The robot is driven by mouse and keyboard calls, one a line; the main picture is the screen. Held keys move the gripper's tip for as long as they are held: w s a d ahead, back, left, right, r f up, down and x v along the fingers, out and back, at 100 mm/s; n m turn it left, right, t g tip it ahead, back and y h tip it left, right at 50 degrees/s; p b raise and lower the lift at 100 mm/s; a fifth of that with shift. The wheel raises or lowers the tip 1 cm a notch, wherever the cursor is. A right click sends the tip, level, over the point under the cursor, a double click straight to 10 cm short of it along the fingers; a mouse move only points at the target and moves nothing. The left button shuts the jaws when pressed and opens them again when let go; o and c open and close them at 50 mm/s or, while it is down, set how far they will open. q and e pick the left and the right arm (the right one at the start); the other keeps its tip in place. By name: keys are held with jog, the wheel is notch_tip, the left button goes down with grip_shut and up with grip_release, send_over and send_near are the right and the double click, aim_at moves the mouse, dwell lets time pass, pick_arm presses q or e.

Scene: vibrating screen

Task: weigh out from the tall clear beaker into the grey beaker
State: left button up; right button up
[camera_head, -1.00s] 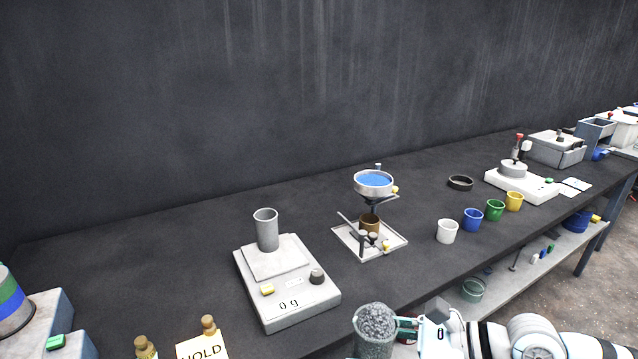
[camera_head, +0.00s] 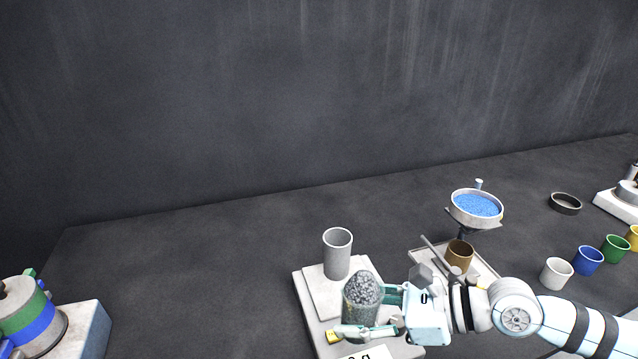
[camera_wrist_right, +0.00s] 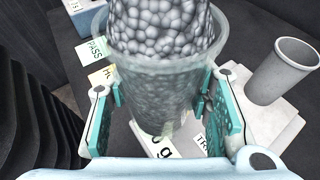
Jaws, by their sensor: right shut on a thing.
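The tall clear beaker (camera_head: 361,302) is full of grey pellets heaped above its rim. My right gripper (camera_head: 368,318) is shut around it and holds it upright in front of the grey beaker, over the near part of the scale. In the right wrist view the clear beaker (camera_wrist_right: 160,85) sits between the two teal-padded fingers. The grey beaker (camera_head: 337,255) stands upright on the white scale (camera_head: 304,290); it also shows in the right wrist view (camera_wrist_right: 281,72), to the right of the clear beaker. Its inside looks empty. The scale's display is partly hidden. My left gripper is out of view.
A stand with a funnel of blue grains (camera_head: 476,206) and a brown cup (camera_head: 459,254) is right of the scale. White (camera_head: 556,273), blue (camera_head: 588,260) and green (camera_head: 615,248) cups stand farther right. A banded machine (camera_head: 35,315) is at left. Bench behind the scale is clear.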

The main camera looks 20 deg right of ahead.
jog(key=shift+m+t+h, duration=0.3)
jog(key=shift+m+t, duration=0.2)
jog(key=shift+t, duration=0.1)
jog(key=w, duration=0.1)
jog(key=w+d+r+p, duration=0.1)
jog(key=w, duration=0.1)
jog(key=w+d+r+p, duration=0.1)
jog(key=w, duration=0.1)
jog(key=shift+w+d, duration=0.1)
jog(key=shift+d, duration=0.05)
jog(key=w+d+r+m+t+h+p, duration=0.35)
jog(key=w+d+p, duration=0.35)
jog(key=w+d, duration=0.4)
jog(key=w+a+h+p, duration=0.1)
jog(key=w+p, duration=0.3)
jog(key=w, duration=0.3)
jog(key=shift+a+f, duration=0.25)
jog(key=shift+f, duration=0.15)
jog(key=shift+w+m, duration=0.1)
jog(key=shift+m, duration=0.15)
jog(key=shift+w, duration=0.1)
jog(key=a+n+h, duration=0.1)
jog(key=s+n+t+h, duration=0.1)
jog(key=n, duration=0.1)
jog(key=shift+a+r, duration=0.1)
jog(key=shift+a, duration=0.3)
